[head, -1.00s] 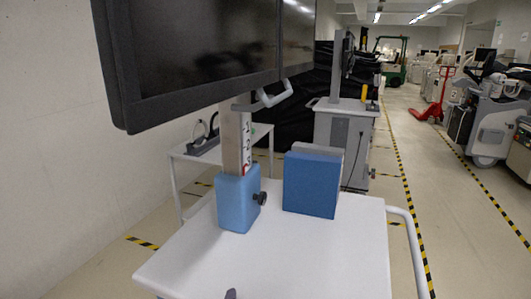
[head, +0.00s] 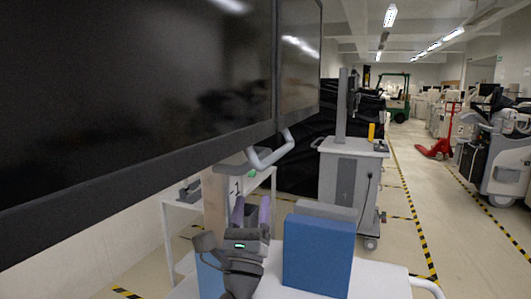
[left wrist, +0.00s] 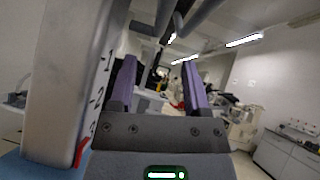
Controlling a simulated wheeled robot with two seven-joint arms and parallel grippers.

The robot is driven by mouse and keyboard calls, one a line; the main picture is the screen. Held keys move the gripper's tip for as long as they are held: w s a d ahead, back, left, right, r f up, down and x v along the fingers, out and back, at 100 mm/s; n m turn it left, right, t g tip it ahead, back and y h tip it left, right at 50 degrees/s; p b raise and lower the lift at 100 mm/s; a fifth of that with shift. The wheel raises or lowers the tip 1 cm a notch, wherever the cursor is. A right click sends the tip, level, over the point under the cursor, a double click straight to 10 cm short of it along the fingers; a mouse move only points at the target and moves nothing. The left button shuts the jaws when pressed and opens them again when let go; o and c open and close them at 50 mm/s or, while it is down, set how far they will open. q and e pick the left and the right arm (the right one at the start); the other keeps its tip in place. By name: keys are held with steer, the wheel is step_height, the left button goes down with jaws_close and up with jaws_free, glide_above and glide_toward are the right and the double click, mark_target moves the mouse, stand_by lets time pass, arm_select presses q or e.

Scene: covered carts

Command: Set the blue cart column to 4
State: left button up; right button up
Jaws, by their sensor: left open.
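The cart's column is a pale post (head: 215,205) rising from a blue sleeve (head: 208,278) and carrying a large dark monitor (head: 130,90). In the left wrist view the post (left wrist: 68,75) has a scale with 1, 2 and 3 reading downward. A red marker (left wrist: 82,152) sits just below the 3, near the blue sleeve (left wrist: 40,168). My left gripper (head: 251,208) is open and empty, its purple fingers pointing up beside the post, below the grey handle (head: 270,155). In the left wrist view the gripper (left wrist: 158,80) has nothing between its fingers. The black knob is hidden. My right gripper is not in view.
A blue box (head: 318,255) stands on the white cart top (head: 380,283), close right of my left gripper. The monitor and handle hang above. A grey cart (head: 350,185) stands behind. Open floor with striped tape lies to the right.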

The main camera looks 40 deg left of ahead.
arm_select(q)
steer(key=p+x, duration=0.2)
steer(key=x, duration=0.6)
steer(key=shift+w+a+r, duration=0.1)
steer(key=shift+w+r, duration=0.05)
steer(key=shift+r, duration=0.25)
steer(key=shift+w+a+r, duration=0.25)
steer(key=shift+w+r, duration=0.1)
steer(key=shift+r, duration=0.1)
jaws_close()
stand_by(0.5)
